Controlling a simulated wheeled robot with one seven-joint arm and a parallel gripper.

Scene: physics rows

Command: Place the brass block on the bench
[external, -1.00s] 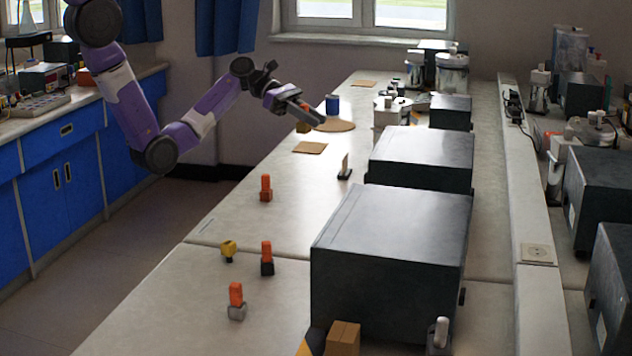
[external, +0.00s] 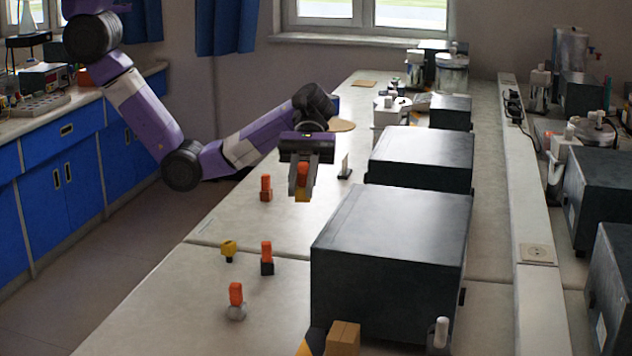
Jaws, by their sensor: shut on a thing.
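My gripper (external: 302,188) is near the middle of the external view, pointing down, with its fingers shut on the orange upper part of the brass block (external: 303,196). The brass-yellow lower part shows below the fingertips. The block looks upright and appears to be above the pale bench (external: 205,290); the exact gap is hard to judge. The bench runs from the front of the view to the far wall.
Orange-topped blocks stand on the bench: one left of my gripper (external: 266,188), one dark-based (external: 267,258), one grey-based (external: 236,300). A small yellow piece (external: 229,249) stands nearby. Large dark boxes (external: 390,265) (external: 420,155) line the right.

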